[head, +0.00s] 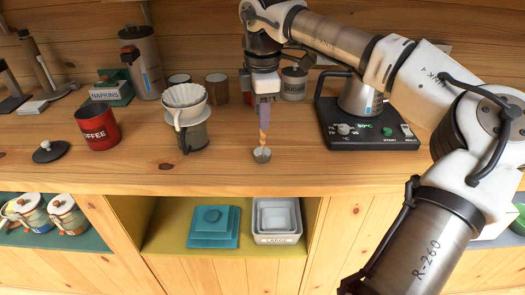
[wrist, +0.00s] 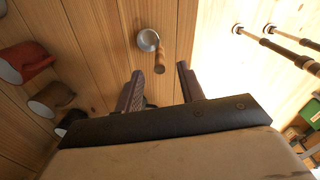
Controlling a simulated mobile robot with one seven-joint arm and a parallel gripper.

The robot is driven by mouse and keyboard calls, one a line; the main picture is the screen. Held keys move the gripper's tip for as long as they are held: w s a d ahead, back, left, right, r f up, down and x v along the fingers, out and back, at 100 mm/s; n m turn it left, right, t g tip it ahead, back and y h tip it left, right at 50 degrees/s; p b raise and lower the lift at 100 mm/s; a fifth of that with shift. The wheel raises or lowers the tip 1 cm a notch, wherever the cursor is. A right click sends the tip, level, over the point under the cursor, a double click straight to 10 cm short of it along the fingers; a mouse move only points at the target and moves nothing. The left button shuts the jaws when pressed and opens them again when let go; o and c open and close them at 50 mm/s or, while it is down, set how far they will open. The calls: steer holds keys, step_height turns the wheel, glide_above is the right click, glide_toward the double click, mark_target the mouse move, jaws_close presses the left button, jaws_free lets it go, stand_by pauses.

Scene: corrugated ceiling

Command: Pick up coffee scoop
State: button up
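The coffee scoop has a round metal bowl (head: 262,156) and a light wooden handle (head: 263,137). It is on the wooden counter near its front edge, with the handle toward my gripper. My gripper (head: 265,118) is above the counter, pointing down over the handle. In the wrist view the two dark fingers are apart, and the scoop (wrist: 149,40) shows just beyond them, its handle end in line with the gap. Nothing is held. I cannot tell whether the handle end is within the fingers' depth.
A white dripper (head: 185,97) on a dark-handled carafe stands left of the scoop. A red coffee can (head: 97,127) and black lid (head: 51,151) are further left. The counter around the scoop is clear.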

mark_target(263, 143)
steer(key=f, duration=0.2)
steer(key=f+p, duration=0.1)
steer(key=f, duration=0.2)
steer(key=f+p, duration=0.1)
steer(key=f, duration=0.1)
steer(key=shift+w+d+f, duration=0.15)
steer(key=shift+w+f, duration=0.1)
steer(key=shift+w, duration=0.05)
jaws_close()
